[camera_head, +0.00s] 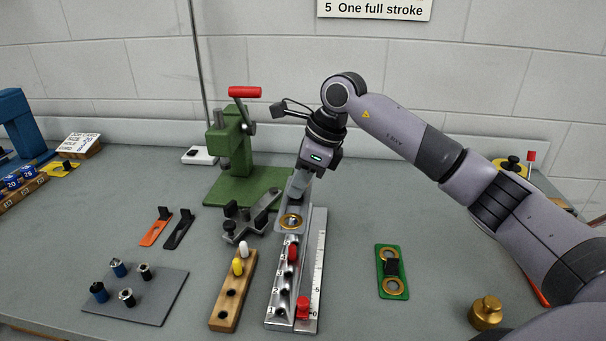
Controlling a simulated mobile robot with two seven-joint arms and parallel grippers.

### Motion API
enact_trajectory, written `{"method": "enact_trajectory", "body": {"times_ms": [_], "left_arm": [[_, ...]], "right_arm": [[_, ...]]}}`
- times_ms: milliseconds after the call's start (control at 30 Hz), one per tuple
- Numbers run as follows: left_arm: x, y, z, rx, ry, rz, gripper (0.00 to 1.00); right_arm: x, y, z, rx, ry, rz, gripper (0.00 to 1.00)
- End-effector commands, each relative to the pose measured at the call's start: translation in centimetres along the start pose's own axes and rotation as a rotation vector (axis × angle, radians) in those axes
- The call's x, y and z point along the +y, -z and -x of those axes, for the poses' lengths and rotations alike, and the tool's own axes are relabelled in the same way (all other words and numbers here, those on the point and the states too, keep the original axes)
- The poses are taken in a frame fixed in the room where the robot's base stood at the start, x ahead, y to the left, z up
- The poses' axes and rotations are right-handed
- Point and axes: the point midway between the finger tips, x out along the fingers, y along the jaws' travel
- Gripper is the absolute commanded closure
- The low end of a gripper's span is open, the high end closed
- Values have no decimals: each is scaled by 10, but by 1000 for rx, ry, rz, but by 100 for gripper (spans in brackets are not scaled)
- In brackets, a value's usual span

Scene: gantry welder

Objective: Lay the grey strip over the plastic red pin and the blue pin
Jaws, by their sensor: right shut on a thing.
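My right gripper (301,184) is shut on the grey strip (285,232), above the far part of a metal rail (278,322). A brass ring (291,221) shows at the strip's near end; the gripper covers its far part. The red pin (293,252) stands upright in the rail, just nearer than the ring. I cannot make out the blue pin in the rail; the strip and gripper hide the far holes. I cannot tell whether the strip touches the rail. My left gripper is not in view.
A ruler (318,260) with a red slider (303,306) lines the rail's right side. A wooden block (222,318) with yellow and white pegs stands left. A green press (240,185) stands behind. A green ringed strip (391,271) and brass weight (486,312) lie right.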

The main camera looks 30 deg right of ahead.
Motion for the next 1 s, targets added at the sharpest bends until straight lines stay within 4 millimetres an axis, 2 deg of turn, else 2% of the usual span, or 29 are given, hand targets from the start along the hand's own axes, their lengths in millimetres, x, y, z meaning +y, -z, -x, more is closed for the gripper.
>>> {"method": "enact_trajectory", "body": {"times_ms": [600, 1000], "left_arm": [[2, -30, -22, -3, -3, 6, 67], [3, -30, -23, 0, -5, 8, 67]], "right_arm": [[0, 19, -45, 0, 1, -2, 100], [0, 20, -48, 0, 1, -3, 100]]}}
